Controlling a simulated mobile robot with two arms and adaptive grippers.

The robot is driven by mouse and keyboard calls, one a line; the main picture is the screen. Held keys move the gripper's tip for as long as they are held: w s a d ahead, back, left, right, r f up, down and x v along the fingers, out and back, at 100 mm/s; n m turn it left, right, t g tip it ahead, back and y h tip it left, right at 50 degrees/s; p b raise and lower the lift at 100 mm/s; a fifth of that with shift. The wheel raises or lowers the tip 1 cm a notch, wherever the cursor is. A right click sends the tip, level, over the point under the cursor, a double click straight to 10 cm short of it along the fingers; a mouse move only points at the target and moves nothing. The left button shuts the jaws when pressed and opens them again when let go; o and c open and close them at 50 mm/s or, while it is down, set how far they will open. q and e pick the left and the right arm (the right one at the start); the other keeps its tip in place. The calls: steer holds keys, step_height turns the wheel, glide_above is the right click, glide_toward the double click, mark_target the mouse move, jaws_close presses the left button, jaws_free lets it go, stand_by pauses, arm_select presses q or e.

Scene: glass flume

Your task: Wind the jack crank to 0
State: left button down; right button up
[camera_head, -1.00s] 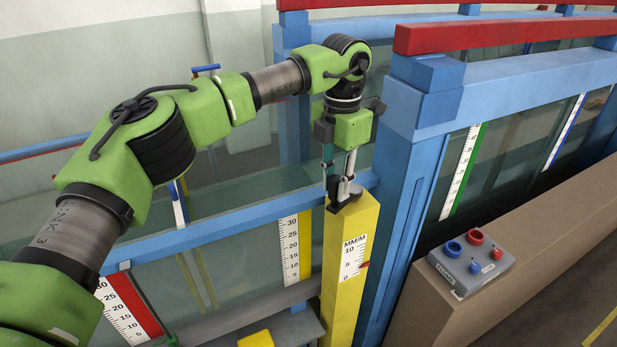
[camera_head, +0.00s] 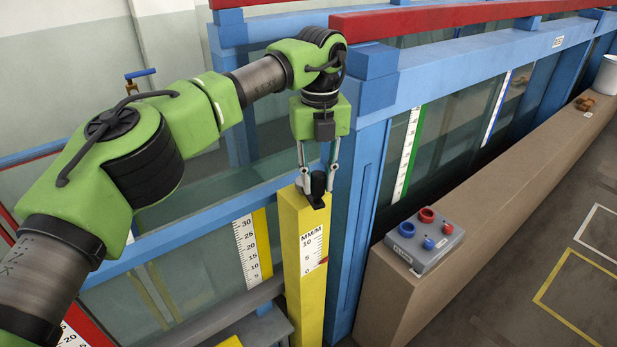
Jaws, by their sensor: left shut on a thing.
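My left gripper (camera_head: 318,180) is shut on the dark handle of the jack crank (camera_head: 317,185), its fingers on either side of the handle. The crank sits on top of the yellow jack post (camera_head: 290,220). The fingers and the handle hide part of each other. The post's front bears a white MM/M scale (camera_head: 311,248) marked 10, 5 and 0 from top to bottom. A red pointer (camera_head: 323,261) at its right edge stands a little above the 0 mark, around or below 5; the exact value is too small to read. My right gripper is out of view.
A blue flume upright (camera_head: 354,220) stands close right of the post. A grey control box (camera_head: 424,240) with red and blue knobs sits on the brown ledge (camera_head: 480,220). A white container (camera_head: 606,75) stands at far right. The floor at right is clear.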

arm_select(q)
steer(key=shift+w+d+r+n+p, duration=0.1)
steer(key=shift+w+d+n+p, duration=0.25)
steer(key=shift+n, duration=0.3)
steer(key=shift+w+d+n+p, duration=0.15)
steer(key=shift+d+n, duration=0.25)
steer(key=shift+n, duration=0.25)
steer(key=c, duration=1.8)
jaws_free()
steer(key=shift+r, duration=3.65)
